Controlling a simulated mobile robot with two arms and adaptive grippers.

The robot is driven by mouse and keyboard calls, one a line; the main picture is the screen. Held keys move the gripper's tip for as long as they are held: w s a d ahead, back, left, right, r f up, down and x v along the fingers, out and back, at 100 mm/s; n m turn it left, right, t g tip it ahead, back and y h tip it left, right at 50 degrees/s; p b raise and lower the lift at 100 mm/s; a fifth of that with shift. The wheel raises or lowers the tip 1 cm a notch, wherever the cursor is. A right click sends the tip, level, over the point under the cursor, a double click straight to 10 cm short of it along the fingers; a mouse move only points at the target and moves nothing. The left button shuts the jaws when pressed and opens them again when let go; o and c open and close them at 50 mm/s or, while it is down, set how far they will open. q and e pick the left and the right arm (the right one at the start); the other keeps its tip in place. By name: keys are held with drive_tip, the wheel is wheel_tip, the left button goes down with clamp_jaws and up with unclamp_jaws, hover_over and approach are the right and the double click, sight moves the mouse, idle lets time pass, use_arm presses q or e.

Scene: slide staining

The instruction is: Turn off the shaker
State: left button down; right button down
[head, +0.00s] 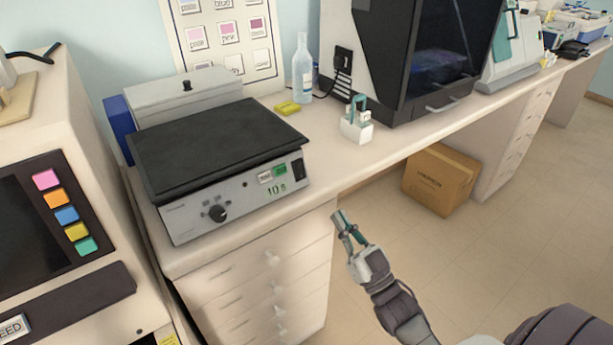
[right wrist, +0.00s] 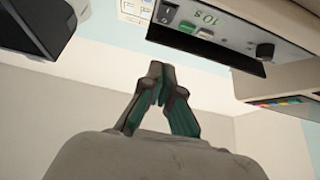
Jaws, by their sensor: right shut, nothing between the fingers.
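The shaker (head: 240,200) stands on the bench at left, with a flat black platform (head: 215,140) on top. Its grey front panel has a dark knob (head: 216,213), a lit green part (head: 280,170), a "10 s" reading (head: 276,190) and a black rocker switch (head: 298,168) at the right end. The switch's position is too small to tell. My right gripper (head: 340,217) is shut and empty, in front of the bench, below and right of the switch. The right wrist view shows the closed fingertips (right wrist: 160,72) apart from the shaker panel (right wrist: 232,36), which appears inverted. My left gripper is not in view.
A cream machine with coloured buttons (head: 66,215) stands at left. A small white holder (head: 357,130), a clear bottle (head: 302,68) and a yellow block (head: 287,108) are on the bench. A cardboard box (head: 440,180) sits below. Floor around my right arm is clear.

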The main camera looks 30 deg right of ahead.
drive_tip(key=shift+w, duration=0.1)
drive_tip(key=p, duration=0.3)
approach(298, 163)
wheel_tip(298, 163, up, 5)
drive_tip(key=w, duration=0.2)
drive_tip(key=shift+w+a+f, duration=0.15)
drive_tip(key=shift+w+f, duration=0.15)
drive_tip(key=shift+w, duration=0.25)
drive_tip(key=shift+w+a+f, duration=0.15)
drive_tip(key=shift+w+f, duration=0.15)
drive_tip(key=shift+w, duration=0.25)
drive_tip(key=shift+w+a+f, duration=0.1)
drive_tip(key=shift+w+f, duration=0.1)
drive_tip(key=shift+w, duration=0.4)
drive_tip(key=shift+w+b, duration=0.15)
drive_tip(key=shift+b, duration=0.15)
